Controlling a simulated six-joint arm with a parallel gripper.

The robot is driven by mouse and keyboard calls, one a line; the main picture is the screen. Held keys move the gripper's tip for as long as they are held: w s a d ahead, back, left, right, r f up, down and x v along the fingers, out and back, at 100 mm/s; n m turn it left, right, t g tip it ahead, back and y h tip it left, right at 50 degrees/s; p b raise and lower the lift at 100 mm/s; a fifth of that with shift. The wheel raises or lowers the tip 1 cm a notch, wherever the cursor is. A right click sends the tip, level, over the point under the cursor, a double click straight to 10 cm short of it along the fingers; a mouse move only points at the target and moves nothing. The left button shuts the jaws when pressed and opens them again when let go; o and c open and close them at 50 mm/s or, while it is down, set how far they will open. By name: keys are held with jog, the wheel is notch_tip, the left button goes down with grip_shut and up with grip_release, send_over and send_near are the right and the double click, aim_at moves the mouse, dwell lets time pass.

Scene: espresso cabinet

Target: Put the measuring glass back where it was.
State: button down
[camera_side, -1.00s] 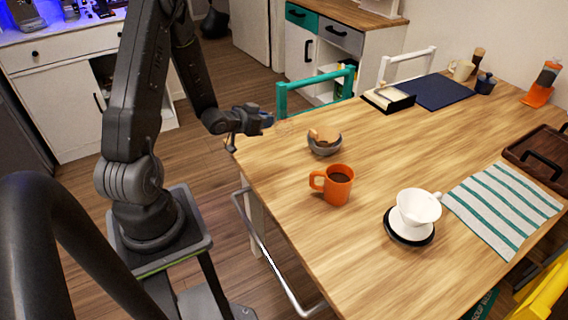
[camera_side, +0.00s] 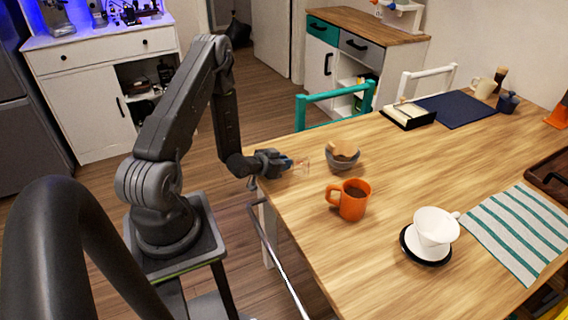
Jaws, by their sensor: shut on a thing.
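My gripper (camera_side: 291,164) is at the left edge of the wooden table, shut on the measuring glass (camera_side: 302,166). The glass is small and clear, hard to see against the wood. It is over the tabletop near the edge, to the left of a grey bowl. I cannot tell whether its base touches the table.
The grey bowl (camera_side: 342,160) holds a tan item. An orange mug (camera_side: 349,200) and a white dripper (camera_side: 435,229) on a black saucer (camera_side: 410,247) stand nearer. A striped cloth (camera_side: 520,226) lies right. A teal chair (camera_side: 336,103) stands behind the table (camera_side: 300,220).

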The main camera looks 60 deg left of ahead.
jog(key=shift+f, duration=0.15)
jog(key=shift+f, duration=0.15)
jog(key=c, duration=1.1)
grip_release()
jog(key=shift+c, duration=0.2)
